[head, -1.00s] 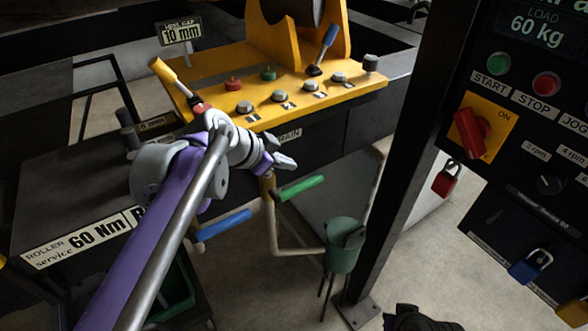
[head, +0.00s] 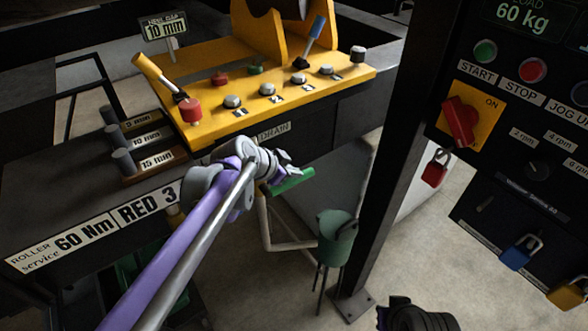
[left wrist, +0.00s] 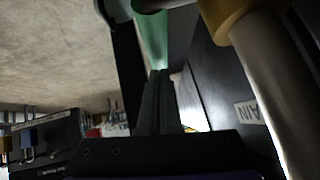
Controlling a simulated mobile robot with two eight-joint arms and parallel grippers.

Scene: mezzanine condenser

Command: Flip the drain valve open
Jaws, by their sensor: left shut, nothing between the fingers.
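The drain valve's green lever (head: 293,181) points right and slightly upward from the pale pipe (head: 266,222), below the DRAIN label (head: 272,133). My left gripper (head: 296,170) is shut and empty, just above the lever in the head view. In the left wrist view its closed fingers (left wrist: 159,75) point along the green lever (left wrist: 153,42); whether they touch it I cannot tell. A brass-coloured fitting (left wrist: 226,16) and pale pipe (left wrist: 265,85) are to their right. My forearm hides the lever's left surroundings. A dark part at the bottom of the head view may be my right gripper (head: 418,316); its fingers are unclear.
A green funnel (head: 337,240) stands under the pipe's end. A black post (head: 385,190) rises to its right. The yellow console (head: 295,100) with knobs overhangs the valve. A control panel (head: 525,110) with padlocks is at right.

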